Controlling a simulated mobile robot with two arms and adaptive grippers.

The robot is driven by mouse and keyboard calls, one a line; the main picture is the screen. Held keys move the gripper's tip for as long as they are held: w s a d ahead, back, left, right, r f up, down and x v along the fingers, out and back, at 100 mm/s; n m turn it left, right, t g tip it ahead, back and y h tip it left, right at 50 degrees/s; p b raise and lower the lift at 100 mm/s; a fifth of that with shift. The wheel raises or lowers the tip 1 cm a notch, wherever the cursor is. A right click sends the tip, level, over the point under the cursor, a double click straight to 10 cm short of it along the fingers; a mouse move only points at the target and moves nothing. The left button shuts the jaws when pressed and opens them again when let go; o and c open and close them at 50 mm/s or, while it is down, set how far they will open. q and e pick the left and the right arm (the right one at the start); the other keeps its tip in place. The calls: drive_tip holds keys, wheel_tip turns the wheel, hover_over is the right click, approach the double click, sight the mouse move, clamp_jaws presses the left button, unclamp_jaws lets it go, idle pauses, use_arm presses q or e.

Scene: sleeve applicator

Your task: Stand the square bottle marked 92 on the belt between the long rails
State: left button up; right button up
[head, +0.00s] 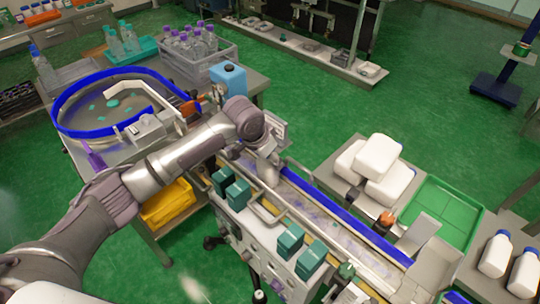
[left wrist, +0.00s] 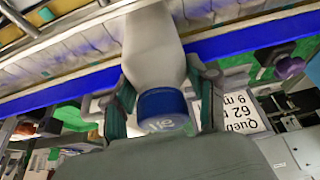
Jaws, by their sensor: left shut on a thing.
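A pale grey-white bottle (left wrist: 155,45) with a blue cap (left wrist: 163,110) fills the middle of the left wrist view. The cap bears a pale mark that I cannot read surely. My left gripper (left wrist: 163,98) is shut on the bottle near its cap, with a dark finger on each side. The bottle's far end reaches over the pale belt (left wrist: 70,58); I cannot tell whether it touches it. In the head view, my left gripper (head: 266,168) is over the upstream end of the belt (head: 325,218), by the blue rail (head: 335,212). The bottle is largely hidden there. My right gripper is not in view.
Teal boxes (head: 237,194) stand along the belt's near side. A round table with a blue rim (head: 85,133) lies at left. White bottles (head: 375,155) and a green tray (head: 447,208) are at right. The belt downstream of my gripper looks clear.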

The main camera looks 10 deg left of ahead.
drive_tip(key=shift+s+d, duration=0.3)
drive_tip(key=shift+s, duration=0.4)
use_arm(q)
drive_tip(key=o, duration=1.5)
drive_tip(key=shift+f, duration=0.1)
drive_tip(key=shift+c, duration=0.2)
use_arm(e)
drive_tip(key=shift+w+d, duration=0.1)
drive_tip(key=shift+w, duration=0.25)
use_arm(q)
drive_tip(key=shift+s+r, duration=0.1)
drive_tip(key=shift+r, duration=0.3)
drive_tip(key=b+v, duration=0.1)
drive_tip(key=v, duration=1)
drive_tip(key=shift+s+r+b, duration=0.15)
drive_tip(key=shift+r+b, duration=0.05)
drive_tip(key=shift+b, duration=0.1)
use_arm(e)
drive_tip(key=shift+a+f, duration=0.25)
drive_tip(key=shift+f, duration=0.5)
use_arm(q)
drive_tip(key=shift+a, duration=0.1)
